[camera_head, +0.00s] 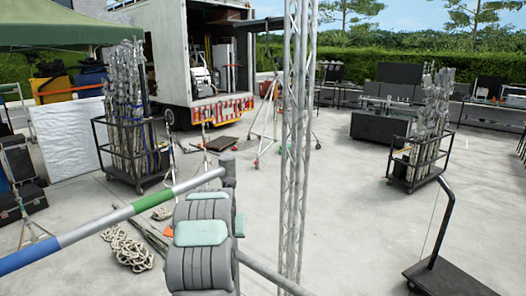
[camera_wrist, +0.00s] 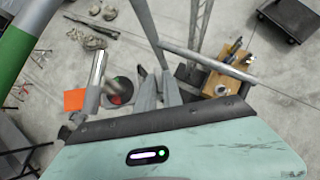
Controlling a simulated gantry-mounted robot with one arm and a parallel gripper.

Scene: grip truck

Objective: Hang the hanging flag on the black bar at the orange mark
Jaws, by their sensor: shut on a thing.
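In the wrist view my gripper (camera_wrist: 159,94) shows as two grey fingers beyond the teal wrist housing. It is shut on a grey rod (camera_wrist: 147,28) that runs to the top edge. The rod seems to belong to the hanging flag, but no flag cloth can be made out. An orange patch (camera_wrist: 74,101) shows left of the fingers; I cannot tell whether it is the orange mark. I cannot pick out the black bar with certainty. In the head view the fingers are hidden behind my grey and teal arm.
A pole with blue, white and green bands (camera_head: 100,222) crosses the head view's left foreground. A lattice truss (camera_head: 295,120) stands in the middle. Carts of stands (camera_head: 125,165) (camera_head: 408,172) are left and right. A black wheeled stand (camera_head: 447,275) is at lower right. Concrete between is mostly open.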

